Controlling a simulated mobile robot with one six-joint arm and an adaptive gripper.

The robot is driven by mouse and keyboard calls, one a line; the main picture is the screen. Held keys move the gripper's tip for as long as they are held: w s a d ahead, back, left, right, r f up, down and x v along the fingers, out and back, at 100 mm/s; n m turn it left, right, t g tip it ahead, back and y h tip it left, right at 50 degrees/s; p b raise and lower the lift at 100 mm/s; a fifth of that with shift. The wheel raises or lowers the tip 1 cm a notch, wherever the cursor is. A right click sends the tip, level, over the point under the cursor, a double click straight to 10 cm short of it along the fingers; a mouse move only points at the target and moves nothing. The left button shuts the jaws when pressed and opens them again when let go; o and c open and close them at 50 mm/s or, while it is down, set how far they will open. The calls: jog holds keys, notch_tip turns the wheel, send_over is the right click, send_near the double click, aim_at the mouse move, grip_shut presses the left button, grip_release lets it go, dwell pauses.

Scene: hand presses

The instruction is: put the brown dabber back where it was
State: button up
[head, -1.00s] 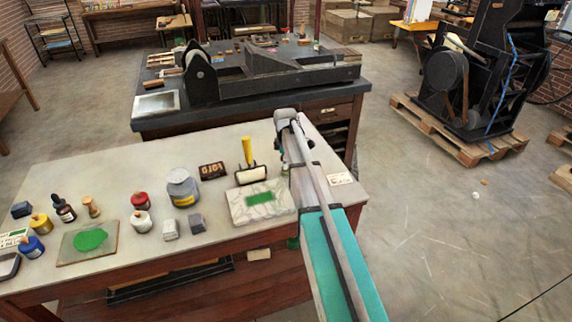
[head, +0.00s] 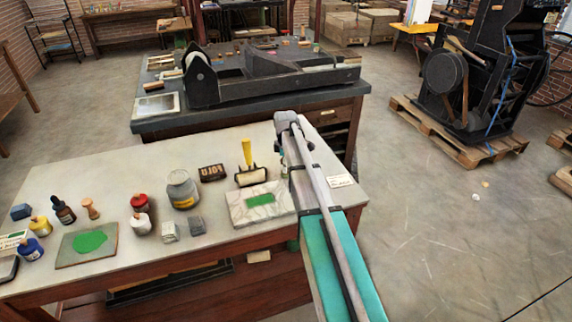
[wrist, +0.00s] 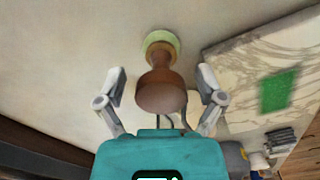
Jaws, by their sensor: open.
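In the wrist view the brown dabber (wrist: 161,92), with a rounded handle and a pale green pad end, is between the two spread fingers of my gripper (wrist: 162,78). It seems to stand pad down on the pale tabletop, and a gap shows on either side of it. The marbled slab (wrist: 228,72) with a green patch lies to the right of it; the slab (head: 240,211) also shows in the head view. There my arm hides the gripper and this dabber. A lighter wooden dabber (head: 90,209) stands at the left of the table.
Near the slab are a yellow-handled roller (head: 250,175), a dark block (head: 212,172) and a grey jar (head: 182,190). Bottles, small jars and a green-inked plate (head: 70,258) fill the left. A white card (head: 338,181) lies right of my arm.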

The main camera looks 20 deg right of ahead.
jog(key=shift+r, duration=0.15)
notch_tip(320, 180, up, 12)
jog(key=p, duration=1.2)
jog(key=shift+s+a, duration=0.1)
dwell(0.6)
jog(key=s+a+m, duration=0.4)
jog(key=s, duration=0.5)
jog(key=s+a+m, duration=0.4)
jog(key=s, duration=0.5)
jog(key=s+a+m, duration=0.4)
jog(key=s+a, duration=0.1)
jog(key=s, duration=0.4)
jog(key=shift+s+m, duration=0.2)
jog(key=shift+m, duration=0.2)
